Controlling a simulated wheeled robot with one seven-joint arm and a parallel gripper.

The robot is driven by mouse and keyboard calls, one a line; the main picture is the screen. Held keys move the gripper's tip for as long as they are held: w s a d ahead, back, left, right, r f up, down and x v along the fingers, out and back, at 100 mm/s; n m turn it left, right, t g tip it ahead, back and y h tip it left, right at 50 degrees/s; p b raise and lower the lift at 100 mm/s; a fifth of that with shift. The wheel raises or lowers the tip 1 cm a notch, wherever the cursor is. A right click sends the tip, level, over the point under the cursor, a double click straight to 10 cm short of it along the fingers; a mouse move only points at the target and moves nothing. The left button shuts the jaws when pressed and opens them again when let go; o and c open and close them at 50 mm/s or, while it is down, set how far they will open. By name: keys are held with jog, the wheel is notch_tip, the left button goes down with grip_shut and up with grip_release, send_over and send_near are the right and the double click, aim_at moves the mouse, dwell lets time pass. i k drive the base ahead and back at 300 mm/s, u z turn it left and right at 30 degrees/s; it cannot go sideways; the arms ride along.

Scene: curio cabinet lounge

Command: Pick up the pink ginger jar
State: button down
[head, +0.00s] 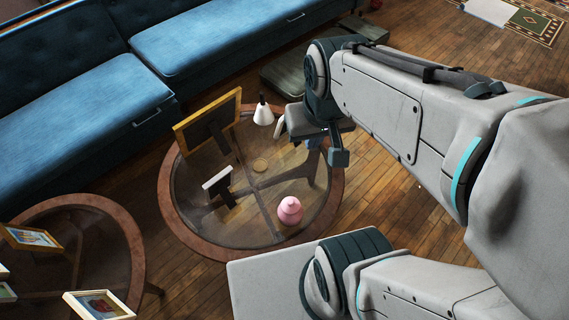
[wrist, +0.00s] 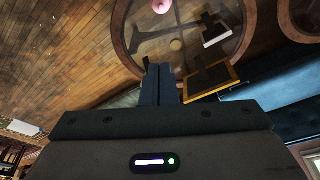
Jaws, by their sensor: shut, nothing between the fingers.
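The pink ginger jar (head: 290,210) stands upright on the round glass-topped table (head: 333,200), near the rim on the side closest to me. In the wrist view the jar (wrist: 162,6) is cut off by the top edge. My gripper (head: 339,157) hangs over the far right rim of the table, apart from the jar. In the wrist view my gripper (wrist: 159,70) has its fingers together with nothing between them.
On the same table are a gold picture frame (head: 238,95), a small white-faced frame (head: 217,179), a white bell-shaped object (head: 263,116) and a small round disc (head: 260,164). A second round table (head: 137,250) holds picture frames. A blue sofa (head: 80,120) lies behind. Wooden floor is open at right.

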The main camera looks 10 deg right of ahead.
aim_at(290, 212)
jog(key=u, duration=0.05)
jog(key=k, duration=0.5)
jog(key=z, duration=1.7)
jog(key=i, duration=1.35)
jog(key=u, duration=3.25)
